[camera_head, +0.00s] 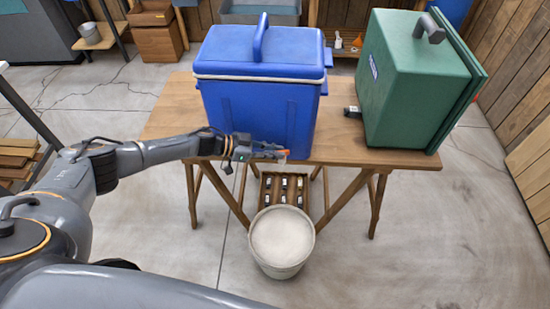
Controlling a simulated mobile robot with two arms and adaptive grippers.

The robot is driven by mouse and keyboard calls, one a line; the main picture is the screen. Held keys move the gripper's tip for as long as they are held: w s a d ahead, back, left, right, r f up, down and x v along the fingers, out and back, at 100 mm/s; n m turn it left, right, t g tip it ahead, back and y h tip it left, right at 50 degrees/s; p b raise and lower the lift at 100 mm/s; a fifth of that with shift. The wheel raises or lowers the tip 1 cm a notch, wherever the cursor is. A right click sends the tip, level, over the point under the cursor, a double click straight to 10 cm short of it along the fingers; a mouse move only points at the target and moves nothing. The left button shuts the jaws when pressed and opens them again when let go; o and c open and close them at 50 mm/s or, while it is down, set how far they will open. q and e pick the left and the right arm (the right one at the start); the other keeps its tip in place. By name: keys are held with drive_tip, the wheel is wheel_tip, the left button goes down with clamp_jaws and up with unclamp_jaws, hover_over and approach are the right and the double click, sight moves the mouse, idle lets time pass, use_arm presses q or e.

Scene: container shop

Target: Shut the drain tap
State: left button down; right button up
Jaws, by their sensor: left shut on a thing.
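A blue cooler (258,95) with a shut lid and a raised handle stands on the wooden table. My left gripper (276,153) is at the lower front of the cooler, by the table's front edge. It is shut on a small pale and orange part, which looks like the drain tap (286,153). The fingers hide most of the tap, so I cannot tell its lever's position. A round white bucket (282,240) stands on the floor below it. My right gripper is not in view.
A green box (415,80) with a dark fitting (352,111) at its lower left stands on the table's right side. The wooden table (172,118) has bare room at its left. A crate of small items (284,188) is under the table, behind the bucket.

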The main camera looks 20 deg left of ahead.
use_arm(q)
drive_tip(key=shift+w+m+g+h+b, duration=0.2)
drive_tip(key=shift+m+g+h+b, duration=0.2)
drive_tip(key=shift+m+g+b, duration=0.4)
drive_tip(key=c, duration=1.4)
unclamp_jaws()
drive_tip(key=v, duration=1.2)
drive_tip(key=shift+s, duration=0.1)
